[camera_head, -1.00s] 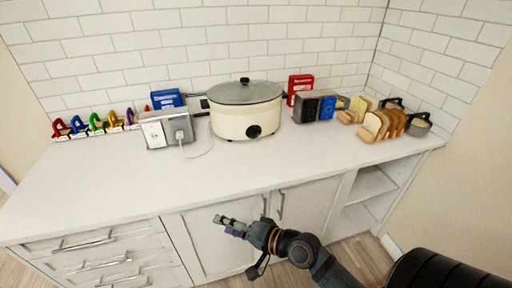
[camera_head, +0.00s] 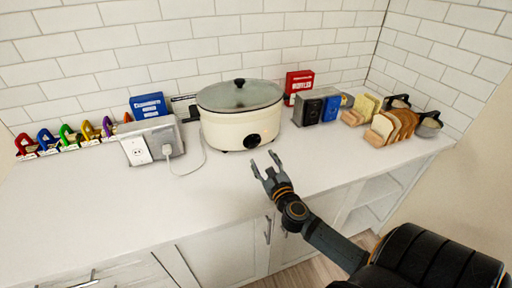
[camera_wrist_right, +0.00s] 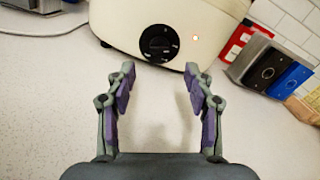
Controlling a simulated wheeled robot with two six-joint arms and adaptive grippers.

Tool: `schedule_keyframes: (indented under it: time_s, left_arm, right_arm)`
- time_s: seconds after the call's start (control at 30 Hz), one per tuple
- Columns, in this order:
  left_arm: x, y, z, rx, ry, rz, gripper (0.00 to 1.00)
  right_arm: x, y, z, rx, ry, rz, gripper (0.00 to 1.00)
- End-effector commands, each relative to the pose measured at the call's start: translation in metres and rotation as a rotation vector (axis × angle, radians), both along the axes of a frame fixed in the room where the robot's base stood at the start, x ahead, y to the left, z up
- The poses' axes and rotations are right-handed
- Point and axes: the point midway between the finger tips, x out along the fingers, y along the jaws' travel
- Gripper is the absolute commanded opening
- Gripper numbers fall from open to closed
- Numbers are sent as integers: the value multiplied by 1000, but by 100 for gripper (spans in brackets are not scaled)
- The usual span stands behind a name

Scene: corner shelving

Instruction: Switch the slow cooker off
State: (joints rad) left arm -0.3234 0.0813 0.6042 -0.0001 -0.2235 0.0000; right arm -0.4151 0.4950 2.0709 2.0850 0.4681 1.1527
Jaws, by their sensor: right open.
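The cream slow cooker (camera_head: 240,128) stands on the white counter against the tiled wall, its lid on. Its black knob (camera_head: 252,141) faces me low on the front. In the right wrist view the knob (camera_wrist_right: 159,43) shows at the top middle, with a small lit orange-red light to its right on the slow cooker (camera_wrist_right: 190,20). My right gripper (camera_head: 264,164) is open and empty above the counter, in front of the knob and apart from it. In the right wrist view its two fingers (camera_wrist_right: 160,85) are spread below the knob. My left gripper is not in view.
A grey outlet box (camera_head: 152,140) with a plugged-in white cord stands left of the cooker. A red box (camera_head: 298,84), grey and blue boxes, and a rack of bread slices (camera_head: 390,127) stand to the right. The counter's front left (camera_head: 110,210) is clear.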

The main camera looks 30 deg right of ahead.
Motion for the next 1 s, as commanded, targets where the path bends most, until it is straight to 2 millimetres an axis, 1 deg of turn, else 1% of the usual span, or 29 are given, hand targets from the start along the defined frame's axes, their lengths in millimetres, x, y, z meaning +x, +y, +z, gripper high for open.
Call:
schedule_keyframes:
  time_s: [0.03, 0.1, 0.2, 0.3, 0.37, 0.47, 0.6, 0.7, 1.0]
  left_arm:
    - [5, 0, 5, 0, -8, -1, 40]
    - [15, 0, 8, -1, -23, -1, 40]
    - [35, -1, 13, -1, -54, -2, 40]
    - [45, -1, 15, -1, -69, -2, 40]
    - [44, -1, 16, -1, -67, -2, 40]
    - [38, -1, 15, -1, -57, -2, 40]
    - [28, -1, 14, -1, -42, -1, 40]
    - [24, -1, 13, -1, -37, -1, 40]
    - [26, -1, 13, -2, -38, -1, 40]
  right_arm:
    - [12, -3, 3, 3, -3, -3, 53]
    - [27, -7, 3, 3, -3, -2, 53]
    - [46, -11, 3, 2, -2, -2, 53]
    - [59, -14, 2, 1, -1, -1, 53]
    - [64, -15, 1, -1, 0, 0, 53]
    - [69, -16, 0, -1, 1, 2, 53]
    - [70, -16, 0, -1, 1, 2, 53]
    - [69, -16, 0, -1, 1, 2, 53]
    - [69, -16, 0, -2, 1, 2, 12]
